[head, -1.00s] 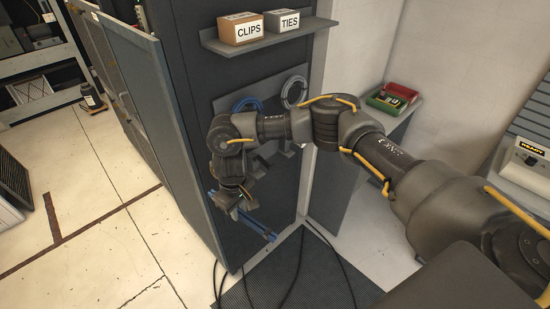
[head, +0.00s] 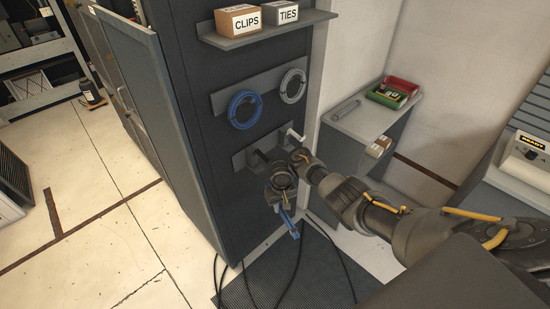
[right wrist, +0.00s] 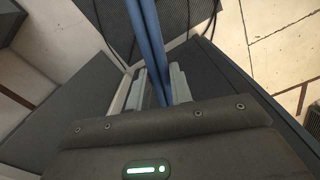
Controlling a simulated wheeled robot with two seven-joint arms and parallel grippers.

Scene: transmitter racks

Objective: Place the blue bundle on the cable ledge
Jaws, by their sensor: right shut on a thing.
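The blue bundle (head: 287,220) is a set of thin straight blue lengths. My right gripper (head: 281,205) is shut on it, in front of the dark rack panel and above the floor. In the right wrist view the bundle (right wrist: 148,35) runs up between the two grey fingers (right wrist: 160,88). A grey plate with two arms standing out (head: 240,160), which looks like the cable ledge, is on the panel above the gripper. My right wrist hides part of it. The bundle is apart from it. My left gripper is not in view.
A shelf (head: 262,36) above holds the CLIPS box (head: 238,21) and TIES box (head: 281,13). A blue coil (head: 244,110) and a grey coil (head: 293,86) hang between. An open rack door (head: 150,120) stands left. Black cables (head: 331,252) lie below. A side counter (head: 352,118) stands right.

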